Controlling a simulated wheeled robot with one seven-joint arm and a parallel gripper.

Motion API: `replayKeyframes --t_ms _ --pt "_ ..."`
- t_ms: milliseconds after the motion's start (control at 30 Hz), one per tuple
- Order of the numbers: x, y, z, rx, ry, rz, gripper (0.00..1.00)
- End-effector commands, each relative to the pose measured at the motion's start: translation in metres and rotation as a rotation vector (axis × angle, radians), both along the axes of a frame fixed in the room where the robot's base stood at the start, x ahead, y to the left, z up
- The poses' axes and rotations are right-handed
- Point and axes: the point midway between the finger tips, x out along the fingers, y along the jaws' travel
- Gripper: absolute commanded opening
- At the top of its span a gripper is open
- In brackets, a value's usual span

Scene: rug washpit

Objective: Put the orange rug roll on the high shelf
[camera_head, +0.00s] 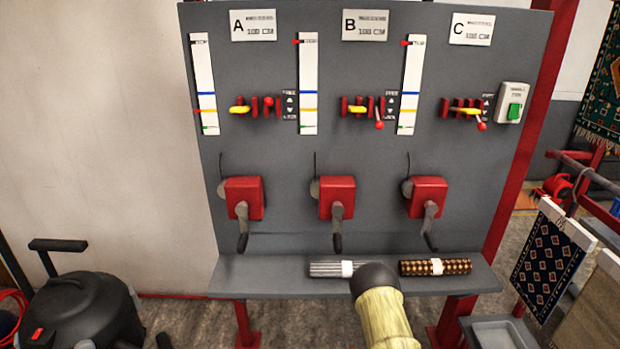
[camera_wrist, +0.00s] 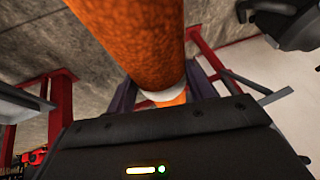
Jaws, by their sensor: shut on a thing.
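The orange rug roll (camera_wrist: 130,35) shows in the wrist view, running from the top edge down to my gripper (camera_wrist: 165,93). A white band (camera_wrist: 162,98) goes round it between the dark fingers, and my gripper is shut on it there. A short orange end shows below the band; the rest is hidden by the gripper body. The head view shows neither the orange roll nor my gripper. I cannot make out a high shelf in either view.
In the head view a grey ledge (camera_head: 260,278) below the lever panel (camera_head: 280,205) bears a grey striped roll (camera_head: 326,269) and a brown patterned roll (camera_head: 435,267). A black vacuum (camera_head: 85,310) stands left. Hanging rugs (camera_head: 548,262) and red rails are at right.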

Motion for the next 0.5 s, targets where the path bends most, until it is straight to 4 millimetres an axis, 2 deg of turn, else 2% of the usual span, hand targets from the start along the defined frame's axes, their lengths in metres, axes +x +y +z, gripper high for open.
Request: replayKeyframes --t_ms 500 --pt "0.021 0.001 0.055 0.005 -0.004 -0.001 0.21"
